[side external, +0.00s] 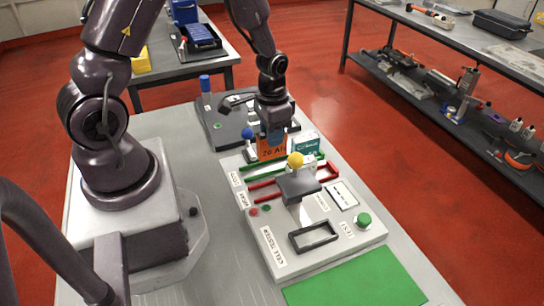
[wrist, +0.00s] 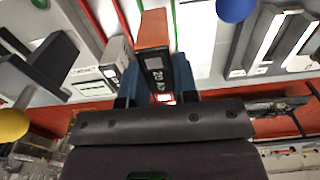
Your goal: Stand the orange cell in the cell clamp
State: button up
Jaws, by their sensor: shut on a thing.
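My gripper (side external: 272,132) is shut on the orange cell (side external: 271,149), a block with an orange face and dark lettering. In the wrist view the blue fingers of my gripper (wrist: 158,82) press on both sides of the cell (wrist: 153,32), which shows an orange end and a dark side. The cell is over the back part of the white tester board; I cannot tell whether its bottom touches anything. A dark clamp-like fixture (side external: 297,187) with a yellow ball (side external: 295,160) stands on the board in front of it. I cannot tell for sure that this is the cell clamp.
A teal and white block (side external: 307,146) stands close to the right of the cell. Red and green rails cross the board. A black rectangular frame (side external: 313,235) and green button (side external: 364,220) lie nearer. A dark station with a blue ball (side external: 248,134) is behind. A green mat (side external: 355,282) is clear.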

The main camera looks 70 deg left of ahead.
jog(key=shift+r, duration=0.4)
